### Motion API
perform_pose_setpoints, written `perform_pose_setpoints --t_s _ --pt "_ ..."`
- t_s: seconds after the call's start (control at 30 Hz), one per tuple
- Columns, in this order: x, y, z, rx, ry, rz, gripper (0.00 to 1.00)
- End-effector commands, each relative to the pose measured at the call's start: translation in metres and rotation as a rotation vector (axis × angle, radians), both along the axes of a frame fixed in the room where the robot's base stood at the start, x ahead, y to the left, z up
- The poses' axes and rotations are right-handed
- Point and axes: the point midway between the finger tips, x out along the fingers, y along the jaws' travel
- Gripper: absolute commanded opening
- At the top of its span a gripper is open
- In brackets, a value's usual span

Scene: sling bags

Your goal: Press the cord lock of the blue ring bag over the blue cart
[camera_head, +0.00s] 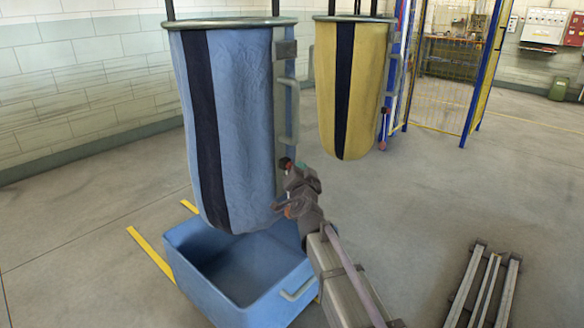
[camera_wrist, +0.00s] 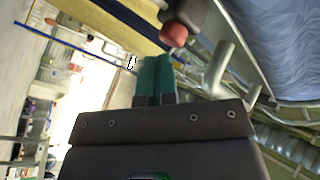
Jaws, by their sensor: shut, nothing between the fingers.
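The blue bag (camera_head: 245,110) with a dark stripe hangs from a ring (camera_head: 225,22) above the blue cart (camera_head: 205,285). Its cord lock (camera_head: 285,163), a small dark body with a red button, sits low at the bag's right side. In the wrist view the cord lock's red button (camera_wrist: 173,35) shows just beyond my fingertips, slightly right. My gripper (camera_head: 300,167) is beside the cord lock; its green fingers (camera_wrist: 156,76) are shut together and empty. I cannot tell whether they touch the button. The blue bag also fills the upper right of the wrist view (camera_wrist: 285,40).
A yellow bag (camera_head: 369,90) with its own red-tipped fitting hangs behind to the right. A grey handle bar (camera_head: 290,110) runs along the blue bag's right side. Metal rails (camera_head: 485,285) lie at lower right. Floor between is clear.

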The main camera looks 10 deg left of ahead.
Motion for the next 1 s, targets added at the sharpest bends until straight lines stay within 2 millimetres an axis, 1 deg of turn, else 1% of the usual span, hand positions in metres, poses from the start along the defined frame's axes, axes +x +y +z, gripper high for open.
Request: perform_pose_setpoints --t_s 1.0 --pt "0.0065 0.0097 0.0 0.0 0.0 0.001 0.0"
